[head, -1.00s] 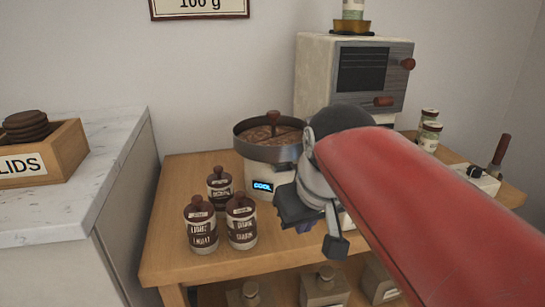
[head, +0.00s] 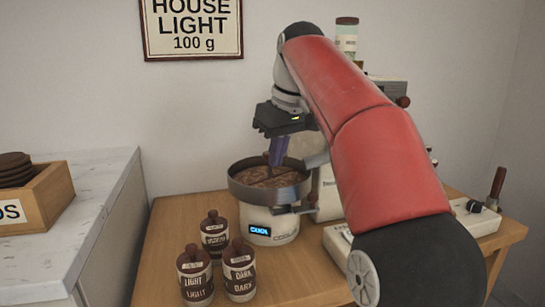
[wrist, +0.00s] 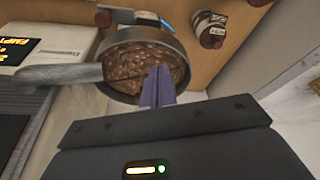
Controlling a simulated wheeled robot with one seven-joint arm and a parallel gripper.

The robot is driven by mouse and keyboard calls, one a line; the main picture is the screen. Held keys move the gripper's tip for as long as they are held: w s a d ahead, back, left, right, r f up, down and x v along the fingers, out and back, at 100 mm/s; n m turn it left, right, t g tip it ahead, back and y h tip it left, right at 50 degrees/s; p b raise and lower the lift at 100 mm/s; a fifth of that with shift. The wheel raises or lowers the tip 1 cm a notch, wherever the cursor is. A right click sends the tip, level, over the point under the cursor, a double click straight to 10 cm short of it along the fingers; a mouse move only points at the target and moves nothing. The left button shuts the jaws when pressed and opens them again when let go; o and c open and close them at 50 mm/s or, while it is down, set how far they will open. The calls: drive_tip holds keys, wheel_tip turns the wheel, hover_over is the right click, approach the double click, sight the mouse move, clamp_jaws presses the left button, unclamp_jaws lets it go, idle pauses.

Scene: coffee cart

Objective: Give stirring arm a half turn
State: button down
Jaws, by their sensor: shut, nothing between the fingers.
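The round metal cooling tray (head: 240,188) holds brown beans and sits on a white base with a lit blue COOL display. It also shows in the wrist view (wrist: 182,58). A brown upright knob (head: 266,157), seemingly the stirring arm's, shows just left of my fingers in the head view. The rest of the stirring arm is hard to make out. My gripper (head: 276,162) points down over the tray, its blue fingers together and empty. In the wrist view the fingertips (wrist: 159,72) overlap the beans; I cannot tell whether they touch the stirring arm.
Three labelled jars (head: 239,272) stand in front of the tray. A grey spout (head: 317,160) reaches over the tray's right side from the roaster, mostly hidden by my arm. A brown-knobbed lever (head: 312,198) sticks out at the tray's right. A counter (head: 85,195) is at left.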

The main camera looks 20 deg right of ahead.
sight(270, 168)
drive_tip(key=b+x, duration=0.1)
drive_tip(key=x, duration=0.6)
drive_tip(key=shift+f+b, duration=0.4)
drive_tip(key=w, duration=0.1)
drive_tip(key=w+a+p, duration=0.1)
drive_tip(key=shift+w, duration=0.3)
drive_tip(key=shift+w+a+f, duration=0.1)
drive_tip(key=shift+w+a, duration=0.2)
drive_tip(key=shift+w, duration=0.25)
drive_tip(key=shift+s, duration=0.1)
